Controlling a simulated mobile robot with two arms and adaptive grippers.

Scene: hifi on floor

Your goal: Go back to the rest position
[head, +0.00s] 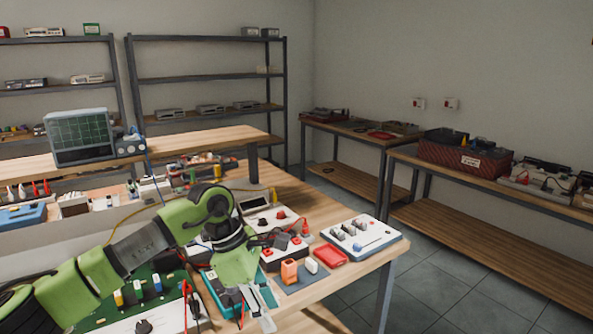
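My green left arm comes in from the left and reaches over the workbench (318,205). My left gripper (252,318) points down above a teal tray (213,301) at the bench's front. Its two grey fingers look spread apart, with nothing clearly held between them. My wrist hides part of the tray and the items behind it. My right gripper is not in view.
An orange block (289,272) and a red dish (331,255) lie close to the gripper's right. A white switch panel (361,237) sits at the bench's right end. A green circuit board (140,297) lies under my forearm. Open tiled floor (425,285) is at right.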

